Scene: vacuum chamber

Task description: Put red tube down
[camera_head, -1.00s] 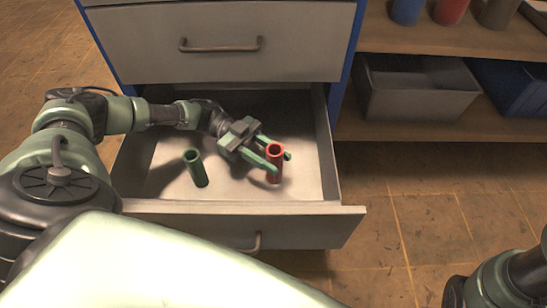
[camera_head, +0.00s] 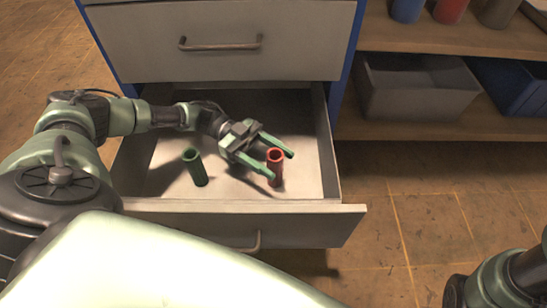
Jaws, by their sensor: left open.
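The red tube (camera_head: 275,170) stands upright on the floor of the open drawer (camera_head: 235,207), right of its middle. My left gripper (camera_head: 281,163) is open, its green fingers spread to either side of the red tube's upper part. I cannot tell whether a finger touches the tube. A green tube (camera_head: 197,170) stands in the drawer further left, slightly tilted. Of my right arm only a part shows at the lower right corner; its gripper is outside the picture.
A closed drawer with a handle (camera_head: 221,44) is above the open one. To the right, a wooden shelf (camera_head: 440,127) holds a grey bin (camera_head: 415,92) and a blue bin (camera_head: 510,90). Blue, red and dark cups stand on the shelf's upper board. The drawer floor between the tubes is bare.

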